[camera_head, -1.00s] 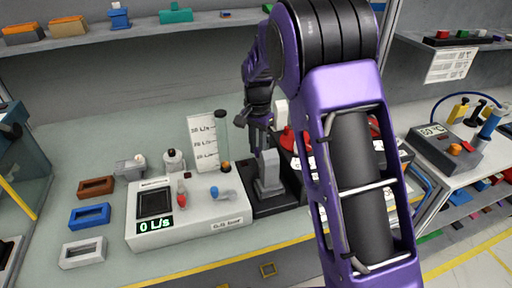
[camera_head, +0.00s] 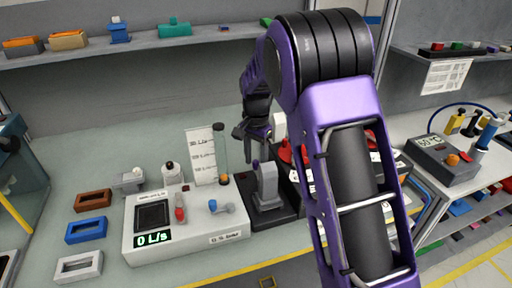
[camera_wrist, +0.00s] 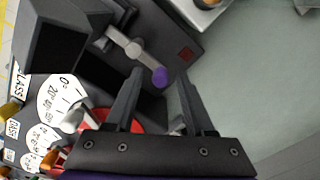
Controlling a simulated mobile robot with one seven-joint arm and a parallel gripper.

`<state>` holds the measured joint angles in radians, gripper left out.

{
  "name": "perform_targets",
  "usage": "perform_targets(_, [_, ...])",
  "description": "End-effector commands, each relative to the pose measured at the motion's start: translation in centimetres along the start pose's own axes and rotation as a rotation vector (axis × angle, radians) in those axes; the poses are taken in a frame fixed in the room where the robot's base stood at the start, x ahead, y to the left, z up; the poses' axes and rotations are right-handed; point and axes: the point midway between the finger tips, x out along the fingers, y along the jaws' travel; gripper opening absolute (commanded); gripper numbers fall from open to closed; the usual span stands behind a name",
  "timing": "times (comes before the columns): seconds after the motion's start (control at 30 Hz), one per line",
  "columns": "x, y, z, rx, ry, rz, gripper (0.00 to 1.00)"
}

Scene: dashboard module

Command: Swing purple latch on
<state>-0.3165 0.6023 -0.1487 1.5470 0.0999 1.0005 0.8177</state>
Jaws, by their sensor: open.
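The purple latch tip (camera_wrist: 160,75) is at the end of a grey lever (camera_wrist: 132,49) in the wrist view. In the head view the purple tip (camera_head: 256,164) shows at the top left of a grey upright block (camera_head: 267,184) on a dark base. My gripper (camera_head: 252,138) is open and empty, pointing down above and slightly left of the block. In the wrist view the purple tip appears in the gap between my two fingertips, beyond them. I see no contact, and the exact distance is hard to tell.
A white box with a 0 L/s display (camera_head: 153,238) and a clear tube (camera_head: 220,152) stand left of the latch. Red-knobbed dials (camera_head: 285,152) stand close on the right.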

Motion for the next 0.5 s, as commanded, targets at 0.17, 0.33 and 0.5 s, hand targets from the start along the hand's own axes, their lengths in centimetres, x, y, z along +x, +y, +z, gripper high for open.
perform_targets(0.17, [-2.4, -0.1, 0.0, 0.000, 0.003, -0.004, 0.54])
perform_targets(0.33, [-6.5, -0.1, -0.1, 0.000, 0.004, -0.005, 0.54])
perform_targets(0.5, [-10.7, -0.1, -0.1, 0.000, 0.003, -0.004, 0.54])
